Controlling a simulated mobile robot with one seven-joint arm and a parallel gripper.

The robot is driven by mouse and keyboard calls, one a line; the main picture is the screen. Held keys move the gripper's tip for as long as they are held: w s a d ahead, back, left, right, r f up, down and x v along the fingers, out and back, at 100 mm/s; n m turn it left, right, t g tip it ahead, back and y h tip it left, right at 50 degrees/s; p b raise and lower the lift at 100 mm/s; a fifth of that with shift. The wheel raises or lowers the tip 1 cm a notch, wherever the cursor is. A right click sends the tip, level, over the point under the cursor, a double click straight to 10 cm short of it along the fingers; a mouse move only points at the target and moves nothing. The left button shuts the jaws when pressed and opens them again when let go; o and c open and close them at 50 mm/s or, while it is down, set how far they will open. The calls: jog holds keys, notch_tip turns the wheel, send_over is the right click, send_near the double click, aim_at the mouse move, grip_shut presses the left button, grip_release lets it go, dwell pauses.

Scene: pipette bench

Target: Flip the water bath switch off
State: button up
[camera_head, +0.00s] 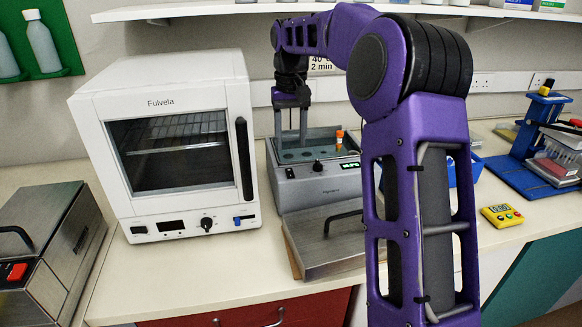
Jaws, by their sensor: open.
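The water bath appears to be the grey box (318,193) right of the white oven, with a holed top, a small lit display and a black control (318,166) on its front. Whether the fingertips touch anything is unclear. A steel lid (335,247) with a black handle lies in front of the bath.
A white oven (172,145) stands close left of the bath. A steel box (45,245) with a red switch (17,272) is at far left. A yellow timer (501,215) and blue stand (520,170) are at right. A shelf (220,10) runs above. My arm hides part of the bench.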

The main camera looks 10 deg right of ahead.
aim_at(291, 176)
notch_tip(291, 176, down, 8)
jog(key=shift+f, duration=0.25)
grip_shut()
dwell(0.3)
